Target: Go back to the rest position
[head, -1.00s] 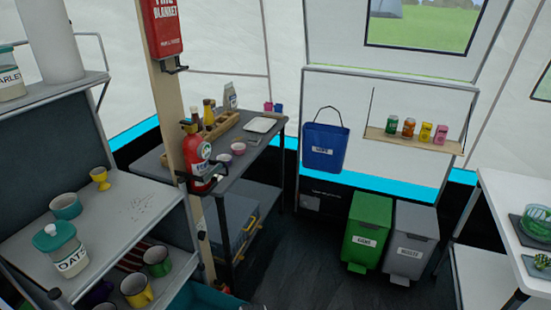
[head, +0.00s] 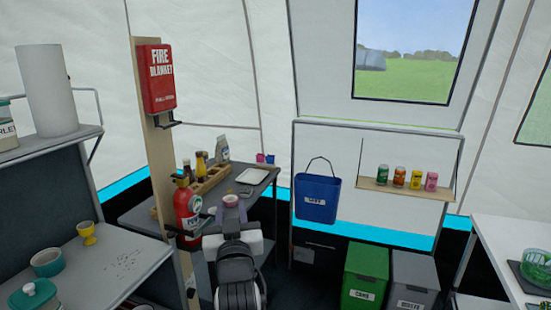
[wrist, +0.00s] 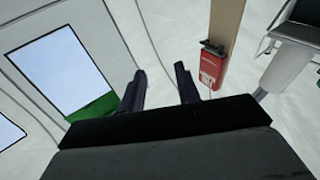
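My gripper (head: 231,212) is raised in front of the dark side table in the head view, pointing away from the camera. In the wrist view my gripper (wrist: 160,84) shows two dark fingers standing apart with only tent wall between them. It is open and empty. My arm hides part of the table behind it.
A red fire extinguisher (head: 187,212) hangs on a wooden post (head: 148,100) close left of my arm, below a fire blanket box (head: 159,78). A shelf unit (head: 105,255) stands left. A blue bucket (head: 317,198), green bin (head: 365,276) and grey bin (head: 414,280) are right.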

